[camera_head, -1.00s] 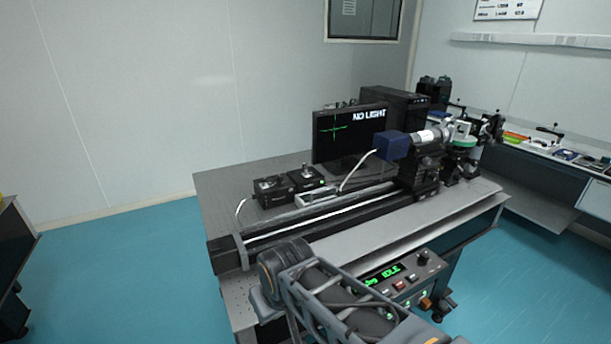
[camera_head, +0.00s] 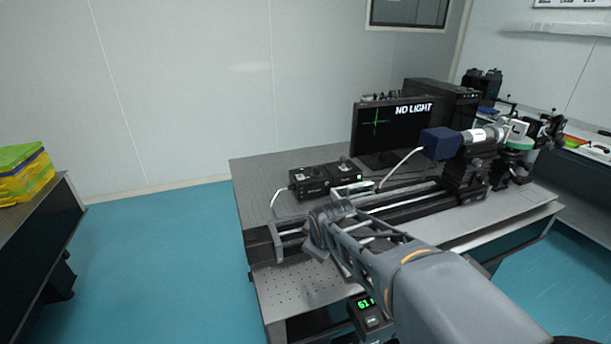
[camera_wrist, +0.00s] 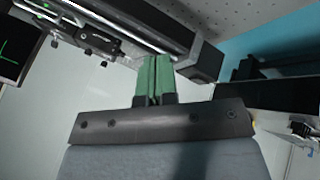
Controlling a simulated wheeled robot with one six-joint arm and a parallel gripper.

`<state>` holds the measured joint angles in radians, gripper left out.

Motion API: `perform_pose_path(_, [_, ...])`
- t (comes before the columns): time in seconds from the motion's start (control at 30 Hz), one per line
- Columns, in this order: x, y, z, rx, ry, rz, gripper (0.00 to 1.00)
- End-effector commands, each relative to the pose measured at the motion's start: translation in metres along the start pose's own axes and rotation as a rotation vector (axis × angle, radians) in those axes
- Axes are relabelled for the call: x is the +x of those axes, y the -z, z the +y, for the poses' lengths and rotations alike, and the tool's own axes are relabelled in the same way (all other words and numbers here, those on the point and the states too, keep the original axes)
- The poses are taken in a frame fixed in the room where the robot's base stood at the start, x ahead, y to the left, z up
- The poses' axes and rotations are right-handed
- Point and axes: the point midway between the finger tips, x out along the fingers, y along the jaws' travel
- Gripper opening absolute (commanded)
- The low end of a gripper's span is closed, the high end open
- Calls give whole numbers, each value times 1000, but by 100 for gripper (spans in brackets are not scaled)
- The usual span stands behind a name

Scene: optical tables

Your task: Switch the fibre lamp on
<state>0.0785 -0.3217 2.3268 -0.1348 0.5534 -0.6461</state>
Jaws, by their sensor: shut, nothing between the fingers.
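Two small black boxes stand side by side on the optical table (camera_head: 262,170). The left box (camera_head: 309,182) has a pale cable running down its left side; the right box (camera_head: 345,172) has a knob on top and a small green light. I cannot tell for certain which is the fibre lamp, and no switch is clear. My gripper (camera_wrist: 153,80) shows green fingers pressed together, empty, in the wrist view. In the head view my arm reaches over the table's front, its end in front of the boxes and near the rail; the fingertips are not distinct there.
A monitor (camera_head: 395,135) reads "NO LIGHT" with a green cross. A long black rail (camera_head: 405,202) carries a blue camera body (camera_head: 440,143) and optics at right. A controller with a green display (camera_head: 366,303) is below the table, partly behind my arm. Yellow trays (camera_head: 25,175) are at far left.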

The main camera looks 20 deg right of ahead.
Motion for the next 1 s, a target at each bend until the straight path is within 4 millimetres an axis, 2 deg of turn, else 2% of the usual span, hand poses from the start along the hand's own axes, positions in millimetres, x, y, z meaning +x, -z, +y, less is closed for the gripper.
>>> perform_pose_path(0.03, [17,12,22,-162,-50,19,0])
perform_pose_path(0.1, [38,29,54,-433,-140,50,0])
perform_pose_path(0.2, [70,50,94,-817,-275,66,0])
perform_pose_path(0.3, [100,67,127,-1171,-411,51,0])
perform_pose_path(0.4, [129,79,150,-1492,-536,25,0])
perform_pose_path(0.5, [153,85,166,-1762,-653,-24,0])
perform_pose_path(0.7, [184,91,182,-2111,-830,-119,0])
perform_pose_path(0.83, [194,92,186,-2222,-893,-161,0])
perform_pose_path(1.0, [198,93,187,-2271,-923,-182,0])
